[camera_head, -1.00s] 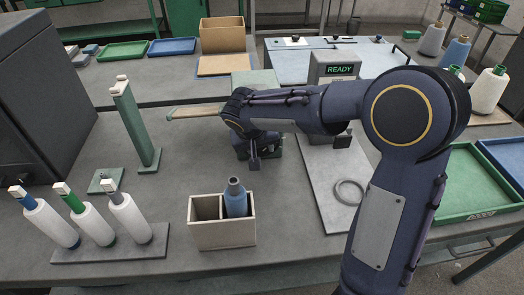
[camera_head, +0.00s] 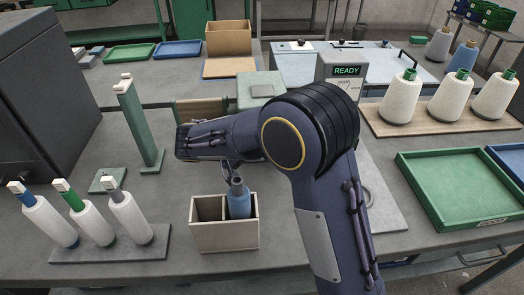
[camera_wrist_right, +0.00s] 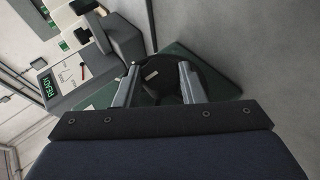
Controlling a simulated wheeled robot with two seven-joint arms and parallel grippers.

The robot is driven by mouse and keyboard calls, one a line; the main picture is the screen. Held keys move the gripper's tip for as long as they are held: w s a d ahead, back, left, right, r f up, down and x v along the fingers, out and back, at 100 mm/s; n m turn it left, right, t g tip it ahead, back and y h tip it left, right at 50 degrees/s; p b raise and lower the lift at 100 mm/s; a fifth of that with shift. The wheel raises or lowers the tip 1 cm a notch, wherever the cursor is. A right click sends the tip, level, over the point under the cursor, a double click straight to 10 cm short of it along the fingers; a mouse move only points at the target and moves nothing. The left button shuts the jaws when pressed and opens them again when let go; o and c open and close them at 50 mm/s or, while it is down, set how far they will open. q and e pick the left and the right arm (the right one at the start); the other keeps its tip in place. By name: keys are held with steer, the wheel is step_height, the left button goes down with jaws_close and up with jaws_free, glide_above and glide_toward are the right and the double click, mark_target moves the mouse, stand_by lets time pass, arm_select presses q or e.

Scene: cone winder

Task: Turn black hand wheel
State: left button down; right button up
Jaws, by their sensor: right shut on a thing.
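The black hand wheel (camera_wrist_right: 162,80) shows in the right wrist view, in front of a green machine body (camera_wrist_right: 222,72). My right gripper (camera_wrist_right: 160,82) has its two fingers on either side of the wheel's dark middle and is shut on it. A small pale piece shows on the wheel between the fingers. In the head view my right arm covers the wheel and the gripper's fingertips. My left gripper is in neither view.
A grey box with a READY display (camera_head: 347,71) stands behind my arm. Front left are a rack with several bobbins (camera_head: 85,222) and a divided box (camera_head: 225,235) holding a blue bottle-like bobbin (camera_head: 238,200). White cones (camera_head: 450,98) and a green tray (camera_head: 465,190) are at right.

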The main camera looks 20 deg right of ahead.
stand_by(0.5)
steer(key=o, duration=1)
steer(key=shift+a, duration=0.1)
steer(key=v, duration=0.7)
steer(key=shift+a+r, duration=0.15)
steer(key=shift+a, duration=0.15)
